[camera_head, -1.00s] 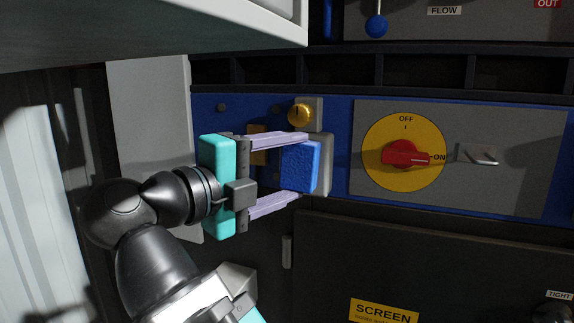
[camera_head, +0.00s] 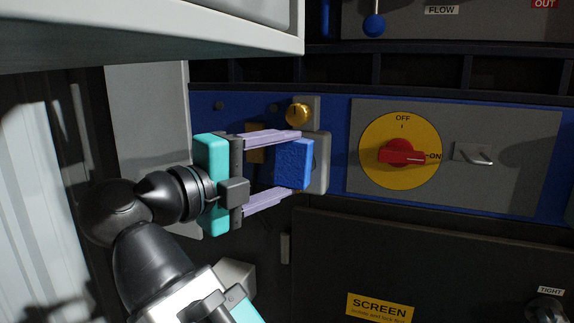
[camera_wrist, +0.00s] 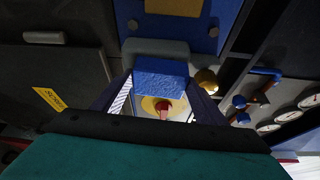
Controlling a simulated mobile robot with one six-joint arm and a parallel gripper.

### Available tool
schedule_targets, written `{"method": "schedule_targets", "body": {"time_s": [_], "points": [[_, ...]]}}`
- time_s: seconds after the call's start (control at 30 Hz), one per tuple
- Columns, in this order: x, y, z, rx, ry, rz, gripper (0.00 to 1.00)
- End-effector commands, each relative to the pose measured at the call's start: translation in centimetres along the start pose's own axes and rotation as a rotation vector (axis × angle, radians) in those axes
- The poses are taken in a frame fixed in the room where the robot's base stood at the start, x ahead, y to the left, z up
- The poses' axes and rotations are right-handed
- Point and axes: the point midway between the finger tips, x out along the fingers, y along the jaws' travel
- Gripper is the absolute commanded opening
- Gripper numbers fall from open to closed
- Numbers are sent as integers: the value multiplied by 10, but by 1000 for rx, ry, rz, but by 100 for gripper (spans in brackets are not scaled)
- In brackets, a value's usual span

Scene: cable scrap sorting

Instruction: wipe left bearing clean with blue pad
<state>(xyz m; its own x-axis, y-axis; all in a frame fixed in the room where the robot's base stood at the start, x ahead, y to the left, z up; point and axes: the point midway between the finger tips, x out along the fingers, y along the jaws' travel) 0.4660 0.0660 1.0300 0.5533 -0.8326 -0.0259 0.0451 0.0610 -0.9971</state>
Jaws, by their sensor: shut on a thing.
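The blue pad (camera_head: 294,163) is between the two pale fingers of my gripper (camera_head: 295,161), which is shut on it. The pad stands upright in front of a light grey block with rounded corners (camera_head: 322,165), seemingly the left bearing. A dark round patch shows on the block at the pad's right edge; the rest of its face is hidden. I cannot tell whether pad and block touch. In the wrist view the pad (camera_wrist: 160,78) sits between the fingers, with the grey block (camera_wrist: 145,47) just beyond. A brass knob (camera_head: 298,114) sits above the pad.
A yellow disc with a red switch handle (camera_head: 402,154) is on the grey panel to the right. A pale cabinet edge (camera_head: 150,45) overhangs at upper left. A dark cover with a yellow SCREEN label (camera_head: 380,307) lies below. A brass-coloured block (camera_head: 256,143) shows behind the fingers.

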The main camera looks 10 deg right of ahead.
Motion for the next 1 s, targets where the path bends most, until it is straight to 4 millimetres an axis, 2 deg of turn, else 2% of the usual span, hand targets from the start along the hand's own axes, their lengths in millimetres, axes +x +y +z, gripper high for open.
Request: {"method": "schedule_targets", "body": {"time_s": [0.03, 0.4, 1.0], "points": [[-2, -1, 7, -2, -8, -1, 48], [-11, 2, 26, -3, -8, 1, 48], [-14, 3, 32, -2, -6, 3, 48]]}}
